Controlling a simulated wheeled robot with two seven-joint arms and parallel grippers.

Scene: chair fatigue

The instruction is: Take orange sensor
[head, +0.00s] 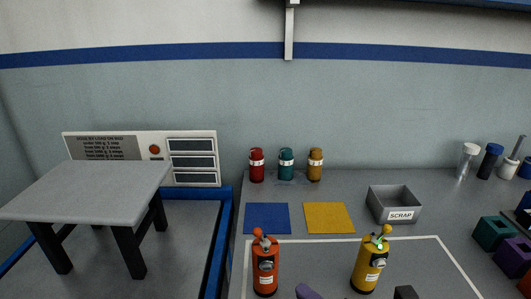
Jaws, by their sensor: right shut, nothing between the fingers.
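The orange sensor (265,266) stands upright on the grey table at the lower middle, inside a white outline. It is a bottle-like body with a pale label and a round orange knob on top. A similar yellow sensor (369,264) stands to its right, slightly tilted in the picture, with a small green mark near its top. Only a dark tip of what seems to be my right gripper (405,293) shows at the bottom edge, right of the yellow sensor and apart from the orange one. It is shut and empty. My left gripper is not in view.
A small purple piece (307,292) pokes in at the bottom edge. Blue (267,218) and yellow (329,217) mats lie behind the sensors, near a grey scrap bin (394,205). Red, teal and amber jars stand at the back. A grey-topped stand (90,188) is left.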

